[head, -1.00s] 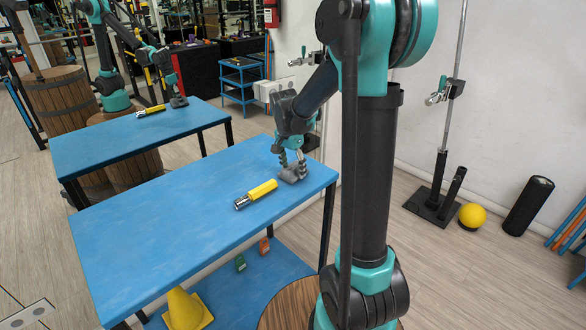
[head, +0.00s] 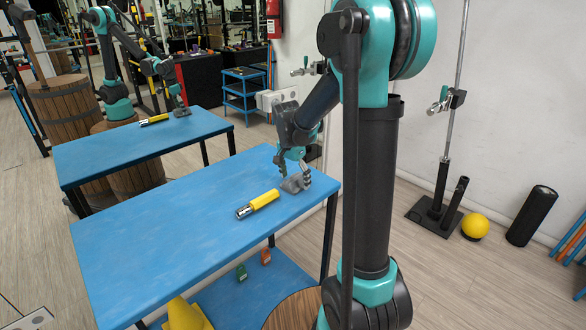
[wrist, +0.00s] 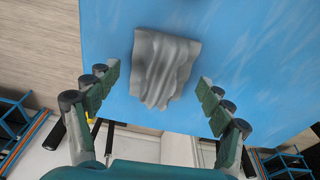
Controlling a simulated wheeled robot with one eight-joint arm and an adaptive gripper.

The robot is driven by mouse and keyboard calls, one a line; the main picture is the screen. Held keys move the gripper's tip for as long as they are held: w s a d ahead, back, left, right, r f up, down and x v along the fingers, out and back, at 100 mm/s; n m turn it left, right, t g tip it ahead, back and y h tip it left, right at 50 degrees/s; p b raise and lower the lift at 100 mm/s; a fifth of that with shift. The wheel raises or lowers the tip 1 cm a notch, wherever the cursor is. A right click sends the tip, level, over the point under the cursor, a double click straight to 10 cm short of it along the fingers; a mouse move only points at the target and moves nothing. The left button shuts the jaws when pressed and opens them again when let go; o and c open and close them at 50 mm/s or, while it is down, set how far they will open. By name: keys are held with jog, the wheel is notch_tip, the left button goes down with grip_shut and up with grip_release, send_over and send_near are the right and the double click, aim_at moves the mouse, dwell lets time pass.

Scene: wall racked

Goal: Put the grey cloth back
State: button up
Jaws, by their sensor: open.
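The grey cloth (head: 294,185) lies in a small rumpled heap on the blue table (head: 165,235), close to its far right corner. In the wrist view the cloth (wrist: 165,70) spreads with folds near the table's edge. My gripper (head: 294,172) is over the cloth, pointing down, with its fingers apart. In the wrist view my gripper (wrist: 157,88) has one finger on each side of the cloth, and nothing is pinched between them. I cannot tell whether the fingertips touch the table.
A yellow flashlight-like cylinder (head: 263,200) lies on the table left of the cloth. A lower shelf (head: 232,302) holds a yellow cone (head: 184,314) and small green and orange things. A mirror behind repeats the table and arm. The table's left part is clear.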

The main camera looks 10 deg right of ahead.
aim_at(287, 179)
notch_tip(287, 179, up, 17)
jog(key=s+a, duration=0.1)
jog(key=a, duration=0.2)
jog(key=s+d+f+n+t, duration=0.1)
jog(key=s+d+f+n, duration=0.1)
jog(key=s+f, duration=0.5)
jog(key=s+d+f+n+t+y, duration=0.1)
jog(key=s+d+f+n, duration=0.1)
jog(key=s+f+n, duration=0.3)
jog(key=s+d+f+n+t, duration=0.1)
jog(key=s+d+f+n, duration=0.2)
jog(key=s+f, duration=0.6)
jog(key=shift+s+f, duration=0.4)
jog(key=shift+s, duration=0.15)
